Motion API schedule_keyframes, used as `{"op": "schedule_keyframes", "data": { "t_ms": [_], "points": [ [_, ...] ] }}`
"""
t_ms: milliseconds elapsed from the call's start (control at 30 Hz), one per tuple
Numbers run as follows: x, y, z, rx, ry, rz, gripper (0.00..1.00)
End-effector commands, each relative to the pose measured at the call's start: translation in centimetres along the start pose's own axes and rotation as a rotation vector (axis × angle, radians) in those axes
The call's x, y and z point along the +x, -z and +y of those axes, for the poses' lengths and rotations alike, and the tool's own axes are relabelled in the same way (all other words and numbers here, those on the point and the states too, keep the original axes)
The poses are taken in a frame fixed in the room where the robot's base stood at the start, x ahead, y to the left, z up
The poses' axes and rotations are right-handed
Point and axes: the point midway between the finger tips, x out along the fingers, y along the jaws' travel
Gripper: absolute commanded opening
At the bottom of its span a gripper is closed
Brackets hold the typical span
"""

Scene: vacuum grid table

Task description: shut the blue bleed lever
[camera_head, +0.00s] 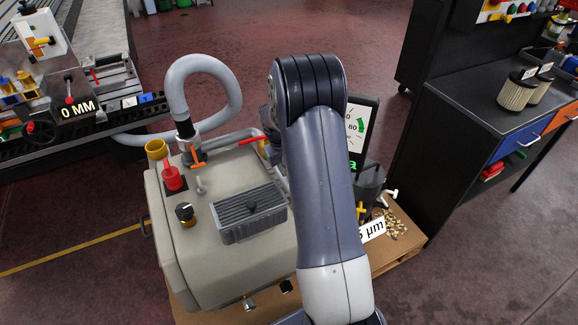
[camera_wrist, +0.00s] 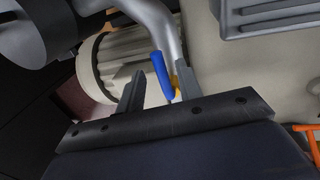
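The blue bleed lever (camera_wrist: 161,74) shows in the wrist view as a short, slanting blue handle beside a grey pipe (camera_wrist: 156,22). A small yellow fitting shows by its lower right, partly behind a finger. My gripper (camera_wrist: 158,72) is open, its two dark fingers apart. The lever appears between the fingers, nearer the right one, with a clear gap to the left one. I cannot tell whether the right finger touches it. In the head view my arm hides the gripper and the blue lever.
A beige pump unit (camera_head: 225,175) carries a red switch (camera_head: 172,178), an orange lever (camera_head: 196,158) and a red lever (camera_head: 257,140). A gauge panel (camera_head: 357,130) stands partly behind my arm. A ribbed pale cylinder (camera_wrist: 108,65) is left of the blue lever. A dark cabinet stands right.

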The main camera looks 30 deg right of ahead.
Motion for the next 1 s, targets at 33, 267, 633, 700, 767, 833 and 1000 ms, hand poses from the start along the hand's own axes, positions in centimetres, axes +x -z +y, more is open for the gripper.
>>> {"op": "schedule_keyframes", "data": {
  "t_ms": [33, 267, 633, 700, 767, 833, 1000],
  "points": [
    [-0.7, 0.1, 0.0, 0.000, -0.001, 0.003, 0.34],
    [-5.1, 0.1, 0.0, -0.001, -0.001, 0.007, 0.34],
    [-10.2, 0.1, 0.0, 0.000, -0.001, 0.003, 0.34],
    [-10.4, 0.1, 0.0, 0.000, 0.000, 0.003, 0.34],
    [-10.5, 0.0, 0.0, 0.000, 0.000, 0.002, 0.34],
    [-10.5, 0.0, 0.0, 0.000, 0.000, 0.002, 0.34],
    [-10.4, 0.0, 0.0, 0.000, 0.000, 0.002, 0.34]
  ]
}}
